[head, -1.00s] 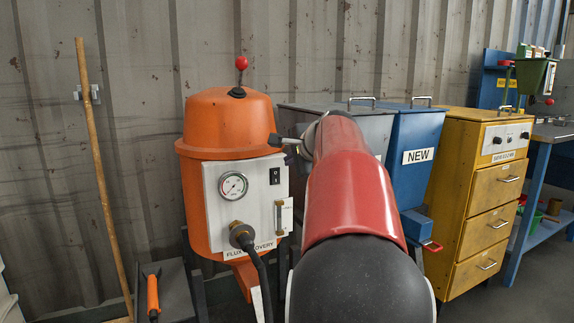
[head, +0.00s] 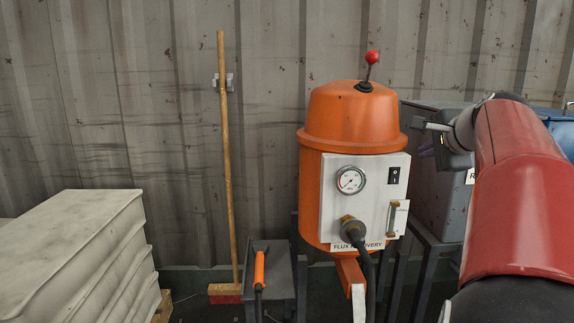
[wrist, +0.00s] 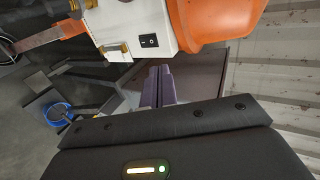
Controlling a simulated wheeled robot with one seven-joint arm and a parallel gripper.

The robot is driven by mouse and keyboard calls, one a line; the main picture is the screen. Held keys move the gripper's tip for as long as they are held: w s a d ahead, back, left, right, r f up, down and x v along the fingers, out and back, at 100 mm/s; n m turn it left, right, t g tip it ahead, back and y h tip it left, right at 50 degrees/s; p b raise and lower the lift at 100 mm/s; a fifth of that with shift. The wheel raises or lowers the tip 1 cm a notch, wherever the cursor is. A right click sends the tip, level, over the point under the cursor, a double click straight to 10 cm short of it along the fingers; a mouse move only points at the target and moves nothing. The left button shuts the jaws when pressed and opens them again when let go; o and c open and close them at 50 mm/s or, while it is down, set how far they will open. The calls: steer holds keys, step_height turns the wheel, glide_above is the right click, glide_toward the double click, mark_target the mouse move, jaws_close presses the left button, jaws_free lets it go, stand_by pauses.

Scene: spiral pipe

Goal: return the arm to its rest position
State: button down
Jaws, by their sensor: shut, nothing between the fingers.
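In the head view my red arm (head: 515,190) reaches up and forward from the lower right corner. Its far end is beside the right side of the orange drum (head: 350,130), in front of the grey cabinet. The fingertips cannot be made out clearly there.
A wooden-handled broom (head: 226,160) leans on the corrugated wall. A blue bucket (wrist: 57,114) is on the floor.

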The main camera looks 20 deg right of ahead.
steer(key=s+a+f+n+g+y+p, duration=0.15)
steer(key=a+f+n, duration=0.25)
steer(key=a, duration=0.4)
steer(key=s+a+f+n+g+y, duration=0.1)
steer(key=s+a+f+n, duration=0.2)
steer(key=a, duration=0.4)
steer(key=s+a+f+n+g+y, duration=0.15)
steer(key=a+f+n, duration=0.25)
steer(key=a, duration=0.4)
steer(key=s+a+f+n+g, duration=0.1)
steer(key=s+a+f+n, duration=0.3)
steer(key=s+f, duration=0.2)
steer(key=s+a+f+n+g+h+p, duration=0.1)
steer(key=s+a+f+n, duration=0.3)
steer(key=s+f, duration=0.3)
steer(key=shift+s+a+n, duration=0.35)
steer(key=shift+s+n, duration=0.2)
steer(key=shift+n, duration=0.25)
steer(key=shift+f, duration=0.1)
